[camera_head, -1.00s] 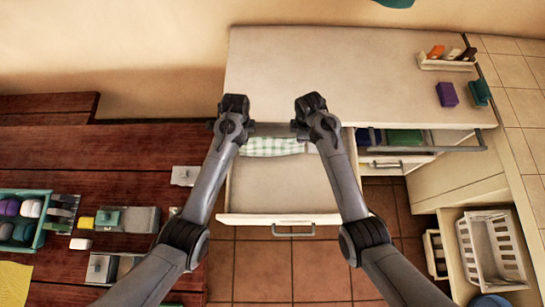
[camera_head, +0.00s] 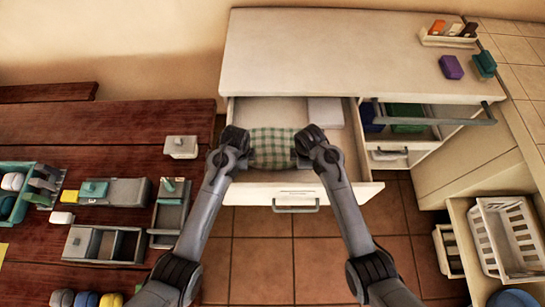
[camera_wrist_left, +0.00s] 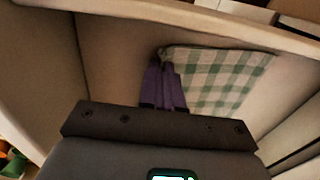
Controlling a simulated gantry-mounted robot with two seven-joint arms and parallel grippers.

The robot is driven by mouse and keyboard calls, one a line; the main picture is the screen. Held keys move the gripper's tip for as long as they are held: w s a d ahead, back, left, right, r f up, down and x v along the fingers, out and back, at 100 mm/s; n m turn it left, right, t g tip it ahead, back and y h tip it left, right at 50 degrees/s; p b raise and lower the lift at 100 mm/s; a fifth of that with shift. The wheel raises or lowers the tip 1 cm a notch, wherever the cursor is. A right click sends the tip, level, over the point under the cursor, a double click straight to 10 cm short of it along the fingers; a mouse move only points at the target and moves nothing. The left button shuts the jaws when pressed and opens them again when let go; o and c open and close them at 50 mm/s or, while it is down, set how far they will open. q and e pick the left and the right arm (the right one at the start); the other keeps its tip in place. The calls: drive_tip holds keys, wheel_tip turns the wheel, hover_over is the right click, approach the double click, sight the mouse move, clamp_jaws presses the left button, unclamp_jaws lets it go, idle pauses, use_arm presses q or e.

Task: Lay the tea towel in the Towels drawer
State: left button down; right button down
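The tea towel (camera_head: 272,148), a green and white checked cloth, spans between my two grippers over the open drawer (camera_head: 250,112) at the counter's left front. In the left wrist view the purple fingers of my left gripper (camera_wrist_left: 163,88) are closed on the left edge of the towel (camera_wrist_left: 218,78). The same gripper (camera_head: 236,142) stands at the towel's left side in the head view. My right gripper (camera_head: 308,143) is at the towel's right side; its fingertips are hidden. I cannot tell whether the towel touches the drawer floor.
A white flat item (camera_head: 325,112) lies in the drawer's back right. Another open drawer (camera_head: 440,130) with blue and green contents is at the right. A white basket (camera_head: 508,235) stands at lower right. Trays and boxes cover the wooden table (camera_head: 110,135) at left.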

use_arm(q)
drive_tip(key=shift+s+f, duration=0.25)
use_arm(e)
drive_tip(key=shift+s+f, duration=0.25)
use_arm(q)
drive_tip(key=shift+w, duration=0.1)
use_arm(e)
drive_tip(key=shift+w, duration=0.1)
use_arm(q)
drive_tip(key=c, duration=1.7)
unclamp_jaws()
use_arm(e)
drive_tip(key=c, duration=1.7)
unclamp_jaws()
use_arm(q)
drive_tip(key=o, duration=0.7)
use_arm(e)
drive_tip(key=o, duration=0.7)
